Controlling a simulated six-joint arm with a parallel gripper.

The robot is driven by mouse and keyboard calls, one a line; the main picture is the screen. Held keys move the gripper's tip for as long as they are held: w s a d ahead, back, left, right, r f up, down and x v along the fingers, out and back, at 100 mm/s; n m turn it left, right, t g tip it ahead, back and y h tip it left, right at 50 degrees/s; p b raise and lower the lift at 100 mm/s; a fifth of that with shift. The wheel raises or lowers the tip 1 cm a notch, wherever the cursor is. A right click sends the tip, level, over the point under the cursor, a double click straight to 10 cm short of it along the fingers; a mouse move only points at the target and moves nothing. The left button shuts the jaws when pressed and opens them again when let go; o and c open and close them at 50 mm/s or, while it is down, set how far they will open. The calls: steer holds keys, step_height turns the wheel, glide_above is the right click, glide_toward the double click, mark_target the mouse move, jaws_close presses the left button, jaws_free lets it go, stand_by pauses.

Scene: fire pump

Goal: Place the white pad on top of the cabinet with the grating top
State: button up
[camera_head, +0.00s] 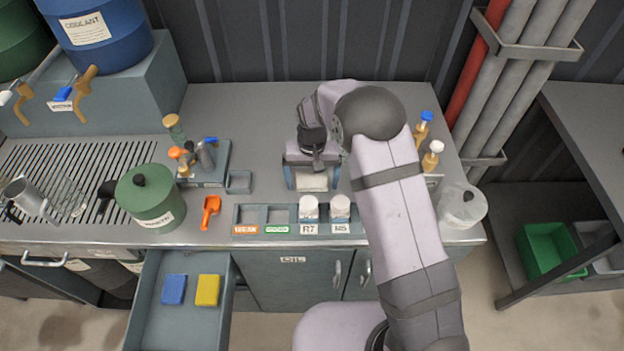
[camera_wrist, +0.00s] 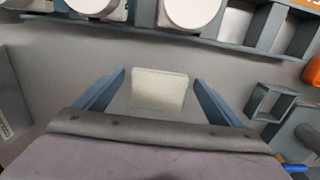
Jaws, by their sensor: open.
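The white pad (camera_head: 313,182) lies on the grey counter, just behind the row of labelled compartments. In the wrist view the white pad (camera_wrist: 160,89) sits between the two blue fingers, with a gap on each side. My gripper (camera_head: 311,178) is open and points down over the pad. It also shows in the wrist view (camera_wrist: 160,92). The cabinet with the grating top (camera_head: 110,158) is at the far left. A green lidded pot (camera_head: 152,206), a metal mug (camera_head: 28,197) and a wire basket (camera_head: 68,197) stand on its grating or close to it.
White-lidded jars (camera_head: 340,208) stand in the compartment tray (camera_head: 300,229) in front of the gripper. An orange scoop (camera_head: 210,211) and a tray of bottles (camera_head: 205,173) lie between pad and grating. An open drawer (camera_head: 180,318) holds blue and yellow pads.

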mark_target(312, 184)
steer(key=shift+r, duration=0.1)
step_height(312, 184, up, 12)
steer(key=b, duration=0.3)
steer(key=shift+b, duration=0.4)
steer(key=shift+r, duration=0.1)
steer(key=s+d+f, duration=0.2)
steer(key=s+d, duration=0.5)
steer(key=s, duration=0.5)
steer(key=s+d+f, duration=0.2)
steer(key=s+d, duration=0.5)
steer(key=s, duration=0.5)
steer(key=shift+s, duration=0.25)
